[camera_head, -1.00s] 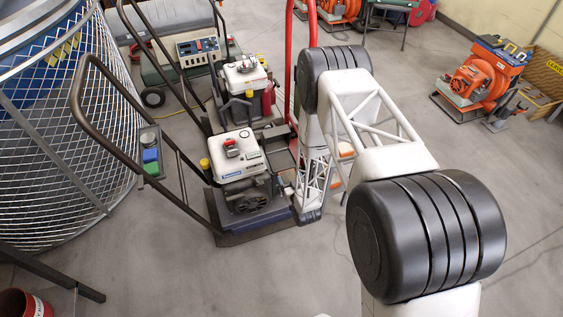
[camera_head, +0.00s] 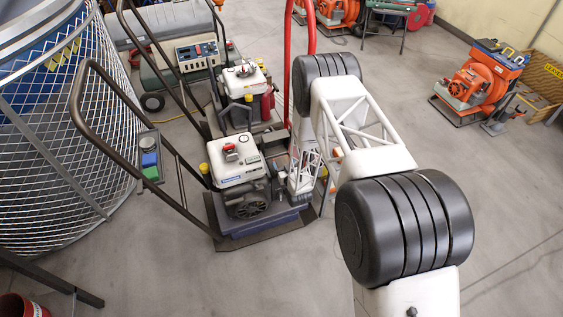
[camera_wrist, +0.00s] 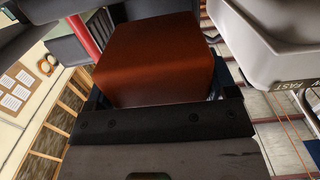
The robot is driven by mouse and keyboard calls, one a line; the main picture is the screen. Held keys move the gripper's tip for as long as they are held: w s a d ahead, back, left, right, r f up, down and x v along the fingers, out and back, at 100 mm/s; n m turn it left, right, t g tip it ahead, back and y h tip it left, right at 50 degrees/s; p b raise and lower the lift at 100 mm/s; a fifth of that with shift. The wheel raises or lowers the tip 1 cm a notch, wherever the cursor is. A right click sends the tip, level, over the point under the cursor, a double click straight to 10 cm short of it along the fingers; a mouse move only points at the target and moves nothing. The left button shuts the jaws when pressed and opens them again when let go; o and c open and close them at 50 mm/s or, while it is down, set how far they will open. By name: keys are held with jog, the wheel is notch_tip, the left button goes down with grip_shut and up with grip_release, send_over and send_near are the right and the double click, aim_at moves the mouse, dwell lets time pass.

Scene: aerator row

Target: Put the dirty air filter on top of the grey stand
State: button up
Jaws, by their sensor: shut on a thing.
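The dirty air filter appears to be the brown-orange block (camera_wrist: 155,60) in the wrist view. My gripper (camera_wrist: 165,100) is shut on it, with dark jaws at its left and right sides. The block's lower edge sits against the black crossbar of the gripper. In the head view the lower end of my arm is beside the front engine-driven machine (camera_head: 238,165), and the filter cannot be made out there. I cannot pick out the grey stand with certainty in either view.
A light grey housing (camera_wrist: 272,45) with lettering is close to the filter's right in the wrist view. Bent handles (camera_head: 85,95) rise left of the machines, near a wire mesh cage (camera_head: 60,150). An orange machine (camera_head: 480,80) stands far right.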

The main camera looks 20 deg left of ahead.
aim_at(282, 158)
jog(key=shift+x, duration=1.05)
jog(key=shift+w+d, duration=0.1)
jog(key=shift+w+a, duration=0.25)
jog(key=shift+w, duration=0.15)
jog(key=shift+w+a+f, duration=0.5)
jog(key=shift+w+f, duration=0.15)
jog(key=shift+f, duration=1.05)
jog(key=shift+f, duration=0.15)
jog(key=o, duration=0.8)
jog(key=shift+o, duration=0.2)
jog(key=shift+s+d, duration=0.1)
